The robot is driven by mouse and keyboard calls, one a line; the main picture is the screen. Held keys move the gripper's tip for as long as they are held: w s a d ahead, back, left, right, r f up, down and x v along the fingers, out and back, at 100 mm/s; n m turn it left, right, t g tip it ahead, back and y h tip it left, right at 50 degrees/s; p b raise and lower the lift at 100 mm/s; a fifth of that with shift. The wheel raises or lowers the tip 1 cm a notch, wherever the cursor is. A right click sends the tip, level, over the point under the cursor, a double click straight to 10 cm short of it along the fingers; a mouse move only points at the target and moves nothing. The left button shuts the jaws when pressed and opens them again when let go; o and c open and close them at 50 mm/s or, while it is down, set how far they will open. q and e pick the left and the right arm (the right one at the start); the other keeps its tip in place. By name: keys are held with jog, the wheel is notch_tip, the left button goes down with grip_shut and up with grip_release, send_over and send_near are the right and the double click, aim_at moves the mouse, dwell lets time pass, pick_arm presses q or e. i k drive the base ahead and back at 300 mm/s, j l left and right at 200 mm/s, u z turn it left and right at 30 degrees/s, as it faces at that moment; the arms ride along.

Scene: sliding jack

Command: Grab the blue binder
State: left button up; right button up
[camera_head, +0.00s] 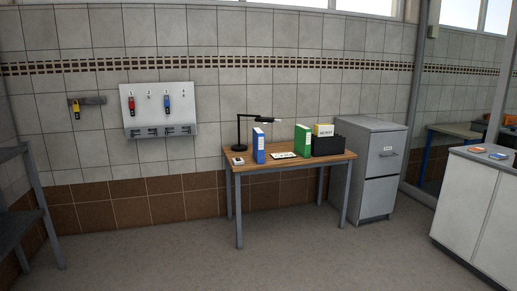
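The blue binder (259,146) stands upright on the wooden table (290,164) against the far wall, left of the table's middle. It has a white label near the top of its spine. A green binder (303,140) stands upright to its right, with a gap between them. Neither of my grippers is in the head view, and nothing touches the blue binder.
A black desk lamp (239,130) stands behind the blue binder. A small box (238,160) lies to its left. A black file box (328,147) sits at the table's right end, beside a grey cabinet (377,170). The floor (190,255) before the table is clear.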

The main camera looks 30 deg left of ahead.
aim_at(258, 137)
jog(key=i+j+u, duration=0.15)
jog(key=i, duration=0.45)
jog(key=i+u, duration=0.15)
jog(key=i, duration=0.45)
jog(key=i+l+u, duration=0.1)
jog(key=i, duration=0.5)
jog(key=i+l+u, duration=0.15)
jog(key=i, duration=0.45)
jog(key=i+l+u, duration=0.15)
jog(key=i, duration=0.45)
